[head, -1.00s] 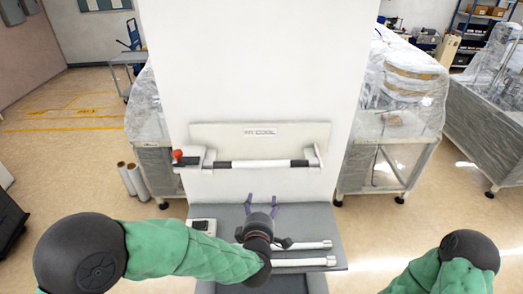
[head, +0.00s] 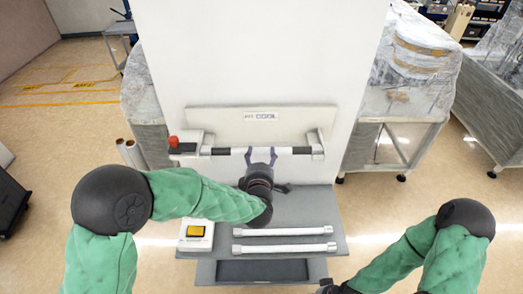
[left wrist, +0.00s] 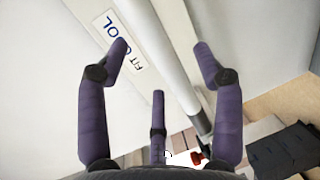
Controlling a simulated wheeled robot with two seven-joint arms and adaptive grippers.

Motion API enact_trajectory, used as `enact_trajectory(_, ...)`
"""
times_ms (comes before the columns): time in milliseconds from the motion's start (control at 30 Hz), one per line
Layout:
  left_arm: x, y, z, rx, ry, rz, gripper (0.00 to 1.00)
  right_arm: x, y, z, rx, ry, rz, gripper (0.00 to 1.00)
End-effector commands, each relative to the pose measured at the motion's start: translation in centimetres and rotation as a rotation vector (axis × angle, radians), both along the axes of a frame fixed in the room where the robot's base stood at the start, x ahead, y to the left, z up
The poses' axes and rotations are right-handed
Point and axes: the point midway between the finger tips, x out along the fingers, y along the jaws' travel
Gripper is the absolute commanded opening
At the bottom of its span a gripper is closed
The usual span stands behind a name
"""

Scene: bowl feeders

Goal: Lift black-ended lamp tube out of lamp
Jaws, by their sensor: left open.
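The lamp (head: 262,115) is a pale panel on the white wall, with a holder at each end. The black-ended lamp tube (head: 287,151) sits level between the holders, white in the middle with dark bands near its ends. My left gripper (head: 262,153) is open at the tube's middle, its purple fingers pointing at it from the front. In the left wrist view the tube (left wrist: 165,45) runs slantwise between the open fingers of the gripper (left wrist: 161,62); contact cannot be told. My right gripper (head: 332,287) is only partly visible at the bottom edge.
Two white tubes (head: 285,231) lie on the grey shelf (head: 318,205) below the lamp. A white box with a yellow button (head: 196,232) stands at the shelf's left. Wrapped machinery (head: 400,100) stands at right.

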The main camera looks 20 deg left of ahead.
Motion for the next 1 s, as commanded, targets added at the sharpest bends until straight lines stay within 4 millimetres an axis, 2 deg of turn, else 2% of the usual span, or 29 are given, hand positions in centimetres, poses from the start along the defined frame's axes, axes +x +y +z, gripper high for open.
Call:
enact_trajectory(133, 2.1, 1.0, 0.1, 0.001, 0.002, 0.002, 0.67, 0.0, 0.0, 1.0, 0.000, 0.000, 0.000, 0.40)
enact_trajectory(300, 3.6, 1.1, -0.4, 0.000, 0.001, 0.000, 0.67, 0.0, 0.0, 1.1, 0.000, 0.000, 0.000, 0.40)
enact_trajectory(600, 3.9, 1.2, -0.4, 0.000, 0.000, -0.001, 0.67, 0.0, 0.0, 1.1, 0.000, 0.000, 0.000, 0.40)
enact_trajectory(667, 3.9, 1.2, -0.5, 0.000, 0.000, -0.001, 0.53, 0.0, 0.0, 1.1, 0.000, 0.000, 0.000, 0.40)
enact_trajectory(833, 3.9, 1.2, -0.5, 0.000, 0.000, -0.001, 0.05, 0.0, 0.0, 1.1, 0.000, 0.000, 0.000, 0.40)
enact_trajectory(867, 3.9, 1.2, -0.5, 0.000, 0.001, -0.001, 0.02, 0.0, 0.0, 1.1, 0.000, 0.000, 0.000, 0.40)
enact_trajectory(1000, 3.9, 1.2, -0.4, 0.000, 0.000, -0.001, 0.01, 0.0, 0.0, 1.1, 0.000, 0.000, 0.000, 0.40)
